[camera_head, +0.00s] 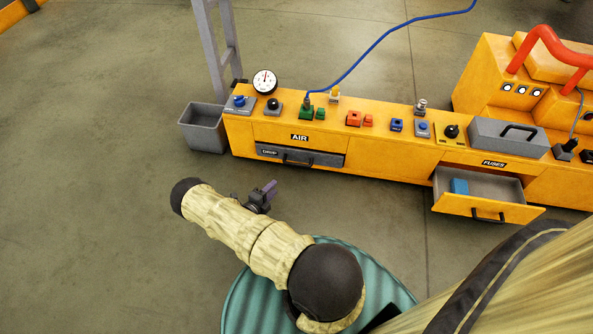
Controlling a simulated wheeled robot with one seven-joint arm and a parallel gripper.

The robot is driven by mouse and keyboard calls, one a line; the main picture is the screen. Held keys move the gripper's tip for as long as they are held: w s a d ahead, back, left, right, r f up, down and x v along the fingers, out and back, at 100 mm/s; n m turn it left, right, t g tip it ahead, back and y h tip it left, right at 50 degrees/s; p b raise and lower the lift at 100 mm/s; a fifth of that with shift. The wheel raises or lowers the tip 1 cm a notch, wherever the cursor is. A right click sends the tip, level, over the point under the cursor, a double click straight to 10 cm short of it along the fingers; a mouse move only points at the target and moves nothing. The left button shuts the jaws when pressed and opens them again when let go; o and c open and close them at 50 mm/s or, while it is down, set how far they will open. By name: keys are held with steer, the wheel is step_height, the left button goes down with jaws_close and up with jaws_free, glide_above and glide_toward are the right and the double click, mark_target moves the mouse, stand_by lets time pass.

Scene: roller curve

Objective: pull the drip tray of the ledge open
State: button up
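The drip tray (325,158) is a dark grey drawer front in the yellow ledge (350,138), below the AIR label and marked with a small label at its left end. It has a black bar handle (298,161) and sits nearly flush with the ledge front. My gripper (268,190) is dark with a purple finger part. It is in front of the tray, below and left of the handle in the picture, and appears apart from it. Its fingertips are too small to tell whether they are open or shut.
A FUSES drawer (455,203) stands open at right with a blue block (459,187) inside. A grey bin (205,128) is at the ledge's left end. A teal ribbed drum (245,300) is below my arm. Floor in front of the tray is clear apart from my arm.

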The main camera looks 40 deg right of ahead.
mark_target(297, 164)
steer(key=shift+r, duration=0.1)
steer(key=b+x, duration=0.7)
steer(key=x, duration=1)
steer(key=shift+d, duration=0.25)
jaws_close()
